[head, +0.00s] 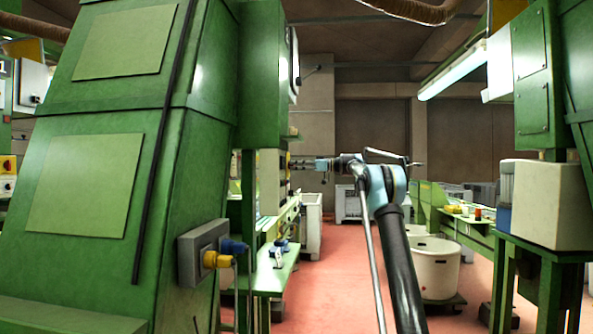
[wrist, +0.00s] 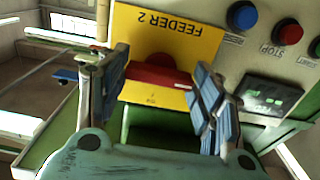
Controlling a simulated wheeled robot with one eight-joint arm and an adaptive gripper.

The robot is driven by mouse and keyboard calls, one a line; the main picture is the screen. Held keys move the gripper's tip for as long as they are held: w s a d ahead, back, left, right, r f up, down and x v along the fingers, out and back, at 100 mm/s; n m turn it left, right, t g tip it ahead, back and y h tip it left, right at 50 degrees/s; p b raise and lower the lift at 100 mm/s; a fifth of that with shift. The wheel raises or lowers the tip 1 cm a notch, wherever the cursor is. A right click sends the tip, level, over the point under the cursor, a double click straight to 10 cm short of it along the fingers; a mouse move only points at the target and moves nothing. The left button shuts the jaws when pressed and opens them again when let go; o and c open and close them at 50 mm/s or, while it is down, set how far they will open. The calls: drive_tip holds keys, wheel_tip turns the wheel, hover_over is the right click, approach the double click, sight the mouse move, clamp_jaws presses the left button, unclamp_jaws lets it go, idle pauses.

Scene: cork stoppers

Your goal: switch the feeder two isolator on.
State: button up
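The feeder two isolator is a yellow plate (wrist: 205,42) marked "FEEDER 2", upside down in the wrist view. A red rotary handle (wrist: 157,78) sits on it, its bar lying roughly across the picture. The small marks beside the handle are too blurred to read. My gripper (wrist: 158,100) is open, with one blue-padded finger on each side of the handle. I see no clear contact between fingers and handle. In the head view my gripper (head: 296,164) is at the panel on the green machine's side; the isolator itself cannot be made out there.
In the wrist view a blue button (wrist: 242,15), a red stop button (wrist: 287,32) and a dark display (wrist: 270,97) are beside the plate. In the head view a green bench (head: 275,277) stands below my gripper. The red floor aisle (head: 325,290) is clear.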

idle(0.4)
drive_tip(key=shift+w+m, duration=0.1)
drive_tip(key=shift+m, duration=8.9)
drive_tip(key=o, duration=1.1)
drive_tip(key=shift+f, duration=0.1)
drive_tip(key=shift+c, duration=0.2)
